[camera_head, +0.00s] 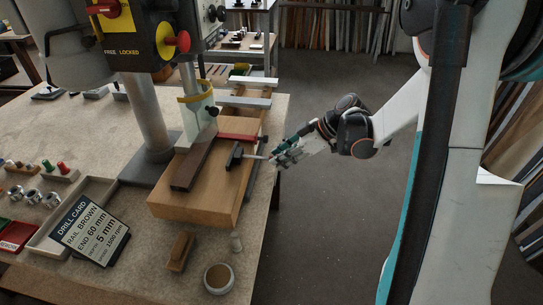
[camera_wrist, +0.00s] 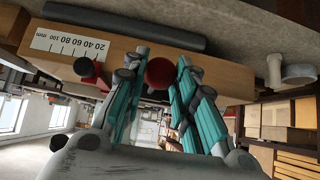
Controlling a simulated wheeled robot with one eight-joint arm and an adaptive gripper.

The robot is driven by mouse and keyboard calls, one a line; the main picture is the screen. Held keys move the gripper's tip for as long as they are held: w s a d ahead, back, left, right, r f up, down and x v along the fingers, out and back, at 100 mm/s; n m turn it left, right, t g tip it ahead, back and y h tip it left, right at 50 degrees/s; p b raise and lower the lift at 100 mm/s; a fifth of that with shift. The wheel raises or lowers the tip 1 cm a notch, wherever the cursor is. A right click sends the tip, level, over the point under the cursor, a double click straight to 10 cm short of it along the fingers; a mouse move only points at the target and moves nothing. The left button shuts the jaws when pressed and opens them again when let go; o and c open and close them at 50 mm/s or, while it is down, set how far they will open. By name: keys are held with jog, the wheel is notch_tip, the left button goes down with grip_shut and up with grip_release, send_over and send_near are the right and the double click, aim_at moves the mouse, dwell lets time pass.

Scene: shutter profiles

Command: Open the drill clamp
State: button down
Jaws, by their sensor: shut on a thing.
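The drill clamp (camera_head: 235,155) is a black bar on the wooden drill block (camera_head: 215,205), with a thin rod reaching right toward the table edge. A brown rail (camera_head: 191,166) lies on the block beside it. My gripper (camera_head: 277,159) is at the right edge of the block, at the rod's outer end. In the wrist view, my gripper's teal fingers (camera_wrist: 159,88) are closed around a dark red round knob (camera_wrist: 160,71), which they partly hide. The knob is in front of the block's side, which carries a millimetre scale (camera_wrist: 78,46).
The yellow and black drill head (camera_head: 153,30) and its column (camera_head: 148,115) stand behind the block. A drill card (camera_head: 91,232) leans at the left front. A small brown block (camera_head: 180,251) and a round cup (camera_head: 219,278) stand in front. The floor right of the bench is clear.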

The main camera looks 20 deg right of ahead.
jog(key=shift+s+d+f, duration=0.1)
jog(key=shift+d, duration=0.05)
jog(key=c, duration=1.3)
grip_release()
jog(key=shift+c, duration=0.2)
jog(key=shift+o, duration=0.3)
jog(key=shift+d, duration=0.15)
jog(key=v, duration=1.2)
